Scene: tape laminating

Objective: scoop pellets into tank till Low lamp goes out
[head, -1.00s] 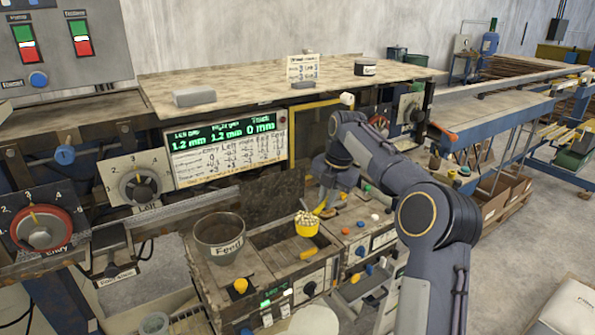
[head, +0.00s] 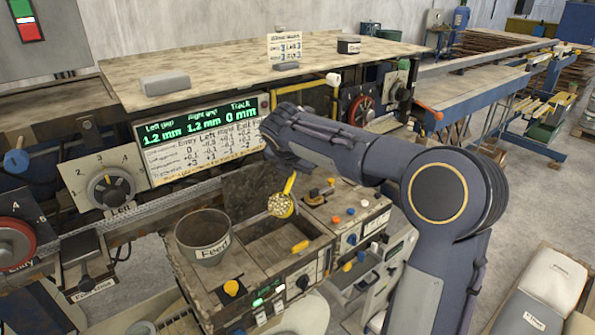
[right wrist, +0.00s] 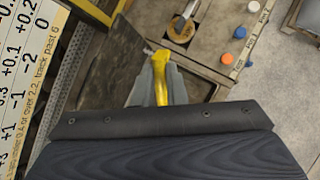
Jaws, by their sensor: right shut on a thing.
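My right gripper shows in the right wrist view (right wrist: 155,85), shut on the yellow handle of the scoop (right wrist: 161,78); my forearm hides it in the head view. In the head view the yellow scoop (head: 291,186) has its handle upward and its bowl full of pale pellets (head: 280,205). The bowl appears over the back right part of an open rectangular tank (head: 256,236). A grey round Feed tub (head: 203,240) stands left of that tank. Small green lit displays (head: 265,297) show on the front panel; I cannot read which is the Low lamp. My left gripper is out of view.
A lit gap readout panel (head: 205,140) stands behind the tank. A yellow knob (head: 231,288) and a yellow-orange handle (head: 299,246) sit near its front edge. Coloured buttons (head: 350,212) line the bench at right. A dial (head: 108,188) is at left.

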